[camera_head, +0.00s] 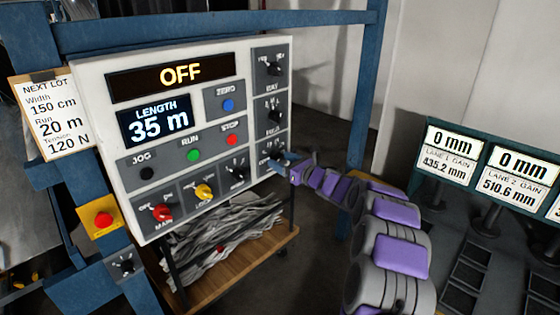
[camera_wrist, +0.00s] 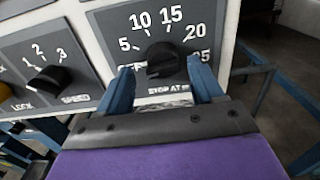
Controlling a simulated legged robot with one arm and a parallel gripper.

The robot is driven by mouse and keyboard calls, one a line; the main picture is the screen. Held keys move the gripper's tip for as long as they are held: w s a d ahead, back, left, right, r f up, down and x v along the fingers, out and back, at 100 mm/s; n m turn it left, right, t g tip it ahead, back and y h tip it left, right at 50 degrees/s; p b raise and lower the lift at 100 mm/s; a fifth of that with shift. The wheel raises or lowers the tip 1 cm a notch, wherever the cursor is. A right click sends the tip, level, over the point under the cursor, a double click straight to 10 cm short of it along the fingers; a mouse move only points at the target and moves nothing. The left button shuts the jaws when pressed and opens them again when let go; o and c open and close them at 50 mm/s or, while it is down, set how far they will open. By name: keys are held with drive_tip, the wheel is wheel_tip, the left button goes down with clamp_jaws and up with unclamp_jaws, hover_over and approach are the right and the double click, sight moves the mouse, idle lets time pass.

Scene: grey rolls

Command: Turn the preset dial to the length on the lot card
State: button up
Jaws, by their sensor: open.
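The lot card (camera_head: 52,118) is clipped at the left of the panel and reads width 150 cm, run 20 m, tension 120 N. The preset dial (camera_wrist: 163,58) is a black knob marked 5 to 25, with a partly covered "STOP AT" label below. I cannot tell clearly where its pointer stands. My gripper (camera_wrist: 160,70) is open, with one blue finger on each side of the knob's lower part; contact is unclear. In the head view my gripper (camera_head: 283,162) is at the panel's lower right and mostly hides the dial.
The white panel (camera_head: 145,83) shows OFF and a length display (camera_head: 155,118) reading 35 m. A speed knob (camera_wrist: 48,82) is left of the dial. A red emergency button (camera_head: 103,219) is on the blue frame. A wooden shelf (camera_head: 240,262) with grey strips stands below.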

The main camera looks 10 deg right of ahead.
drive_tip(key=shift+x, duration=0.9)
drive_tip(key=shift+w+d, duration=0.1)
drive_tip(key=shift+d, duration=0.6)
drive_tip(key=shift+a, duration=0.65)
drive_tip(key=c, duration=0.5)
drive_tip(key=shift+d+f, duration=0.15)
drive_tip(key=shift+d, duration=0.1)
drive_tip(key=c, duration=0.5)
